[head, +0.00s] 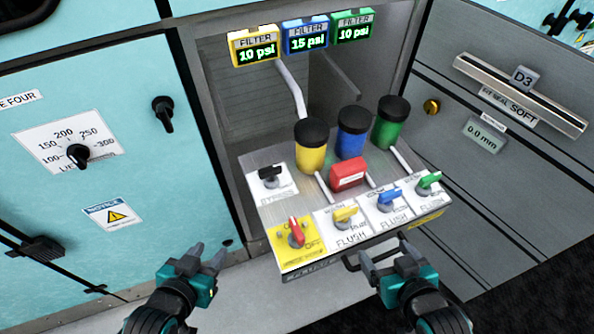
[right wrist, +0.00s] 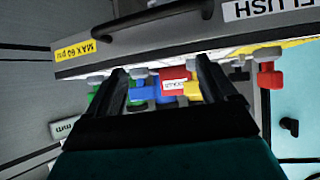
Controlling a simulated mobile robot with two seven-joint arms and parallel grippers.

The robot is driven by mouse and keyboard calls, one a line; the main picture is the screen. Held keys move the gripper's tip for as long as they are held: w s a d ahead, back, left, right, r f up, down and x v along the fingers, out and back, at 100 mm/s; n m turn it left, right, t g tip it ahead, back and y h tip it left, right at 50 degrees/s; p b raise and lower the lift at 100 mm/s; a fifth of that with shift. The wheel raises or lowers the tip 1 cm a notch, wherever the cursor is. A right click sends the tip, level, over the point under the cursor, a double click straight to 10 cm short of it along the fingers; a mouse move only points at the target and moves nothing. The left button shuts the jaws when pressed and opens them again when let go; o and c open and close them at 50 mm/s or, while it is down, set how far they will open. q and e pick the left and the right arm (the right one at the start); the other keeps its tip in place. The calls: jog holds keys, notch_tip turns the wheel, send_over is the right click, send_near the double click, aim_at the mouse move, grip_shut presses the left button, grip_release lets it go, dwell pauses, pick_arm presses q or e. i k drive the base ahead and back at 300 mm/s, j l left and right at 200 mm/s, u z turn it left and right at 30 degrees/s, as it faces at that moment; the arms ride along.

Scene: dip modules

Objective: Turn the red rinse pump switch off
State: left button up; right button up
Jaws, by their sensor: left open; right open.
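The red rinse pump switch (head: 296,233) is a red rotary knob on a yellow plate at the front left of the sloped panel (head: 262,203). It also shows at the right in the right wrist view (right wrist: 270,78). The knob's handle is tilted from upright; the small labels around it are hard to read. My left gripper (head: 207,257) is open and empty, in front and to the left of the switch, apart from it. My right gripper (head: 385,260) is open and empty in front of the panel's right part. Its fingers also show in the right wrist view (right wrist: 165,85).
Beside the red switch are yellow (head: 345,213), blue (head: 388,199) and green (head: 429,180) flush knobs and a black knob (head: 270,176). A red block (head: 347,175) and capped canisters (head: 311,146) stand behind. A dark handle (head: 350,264) runs below the panel's front edge.

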aim_at(298, 235)
jog(key=k+u, duration=0.25)
jog(key=u, duration=0.15)
jog(key=k+u, duration=0.25)
jog(key=u, duration=0.15)
jog(key=k+u, duration=0.2)
jog(key=u, duration=0.2)
